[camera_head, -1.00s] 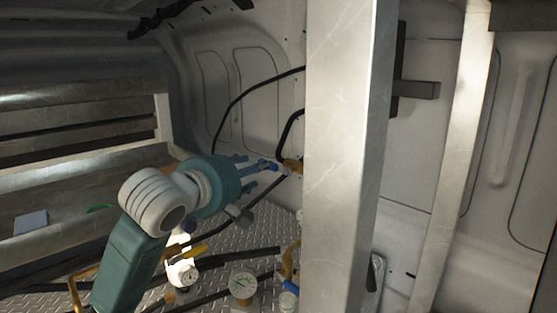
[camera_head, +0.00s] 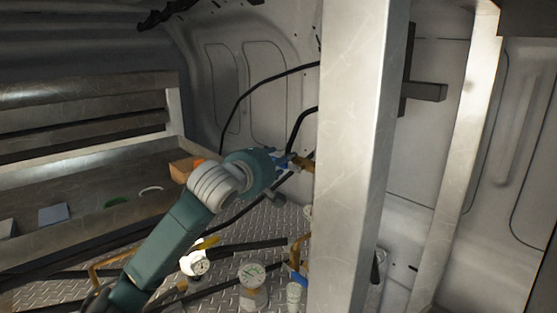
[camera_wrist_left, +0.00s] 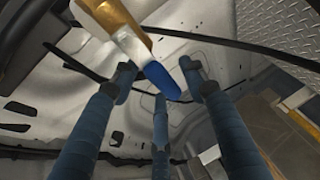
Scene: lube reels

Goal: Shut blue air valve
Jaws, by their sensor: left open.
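The air valve has a blue handle (camera_wrist_left: 162,80) on a pale stem and a brass body (camera_wrist_left: 112,18) in the left wrist view. In the head view the brass part (camera_head: 306,163) shows beside the metal post, and the blue handle is mostly hidden by my gripper. My left gripper (camera_head: 285,161) is open at the valve. In the left wrist view, its three blue fingers (camera_wrist_left: 160,82) are spread, with the end of the blue handle between their tips. I cannot tell whether any finger touches it. My right gripper is not in view.
A broad metal post (camera_head: 350,150) stands close to the right of the valve. Black hoses (camera_head: 250,90) curve along the wall behind. Below are a pressure gauge (camera_head: 251,272), a yellow-handled valve (camera_head: 207,243) and more hoses. A shelf (camera_head: 90,190) is at the left.

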